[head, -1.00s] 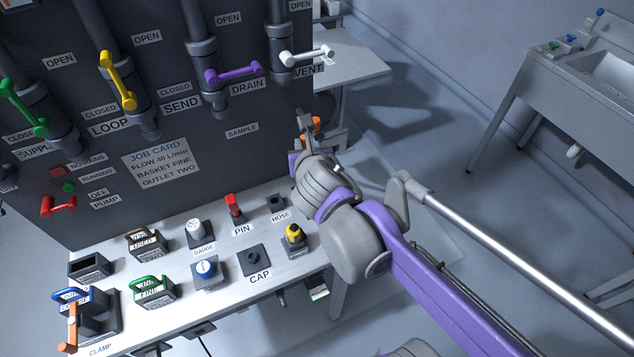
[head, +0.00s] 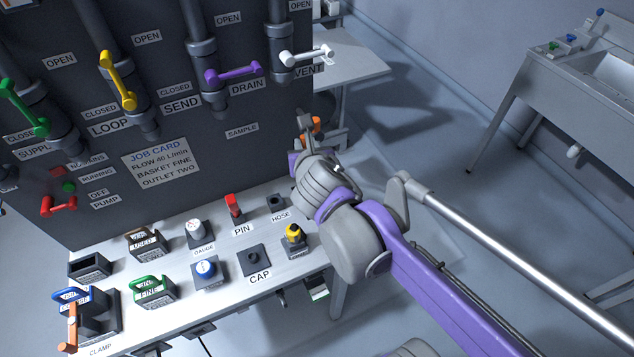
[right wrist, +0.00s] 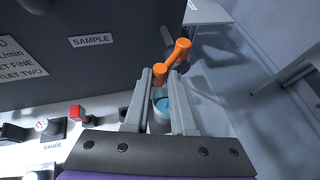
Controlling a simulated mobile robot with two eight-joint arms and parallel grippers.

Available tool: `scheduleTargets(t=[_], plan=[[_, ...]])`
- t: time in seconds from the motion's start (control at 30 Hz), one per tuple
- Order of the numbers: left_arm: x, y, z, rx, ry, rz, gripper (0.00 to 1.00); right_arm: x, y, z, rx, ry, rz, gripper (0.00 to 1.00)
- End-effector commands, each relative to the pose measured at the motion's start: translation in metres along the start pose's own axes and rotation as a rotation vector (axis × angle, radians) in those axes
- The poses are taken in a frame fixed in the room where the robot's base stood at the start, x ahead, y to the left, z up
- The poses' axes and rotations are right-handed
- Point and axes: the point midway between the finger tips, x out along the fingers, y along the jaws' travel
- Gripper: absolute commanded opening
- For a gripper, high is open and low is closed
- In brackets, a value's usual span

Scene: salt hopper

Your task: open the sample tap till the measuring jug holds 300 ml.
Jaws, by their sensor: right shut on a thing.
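My right gripper (head: 304,124) is at the right edge of the dark panel, level with the SAMPLE label (head: 242,130). It is shut on the orange sample tap handle (right wrist: 181,48), whose low end sits between the fingertips (right wrist: 160,74) in the right wrist view. The handle slants up to the right there. In the head view only a bit of the orange handle (head: 315,124) shows behind the gripper. A small vessel with blue inside, apparently the measuring jug (right wrist: 161,112), shows between the fingers, beyond and below the handle. Its level and marks cannot be read. My left gripper is not in view.
The bench (head: 225,285) below the panel holds a gauge (head: 196,229), a red pin (head: 233,206), a yellow-topped part (head: 294,234) and basket holders. Valve handles line the panel, with the white VENT handle (head: 308,56) above my gripper. Open floor lies to the right.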

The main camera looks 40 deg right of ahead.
Motion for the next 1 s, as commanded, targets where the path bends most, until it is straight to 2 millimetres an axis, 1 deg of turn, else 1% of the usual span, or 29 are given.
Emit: scheduleTargets(t=[0.57, 0.77, 0.9, 1.0], plan=[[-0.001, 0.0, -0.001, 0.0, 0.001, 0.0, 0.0, 0.001, 0.001, 0.0, 0.002, 0.002, -0.004, 0.0], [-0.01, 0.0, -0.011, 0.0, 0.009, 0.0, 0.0, 0.004, 0.013, 0.005, 0.05, -0.003, -0.097, 0.0], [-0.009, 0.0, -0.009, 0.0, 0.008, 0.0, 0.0, 0.01, 0.021, 0.006, 0.098, -0.002, -0.196, 0.0], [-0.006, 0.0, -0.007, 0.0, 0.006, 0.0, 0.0, 0.013, 0.024, 0.006, 0.125, 0.001, -0.25, 0.0]])
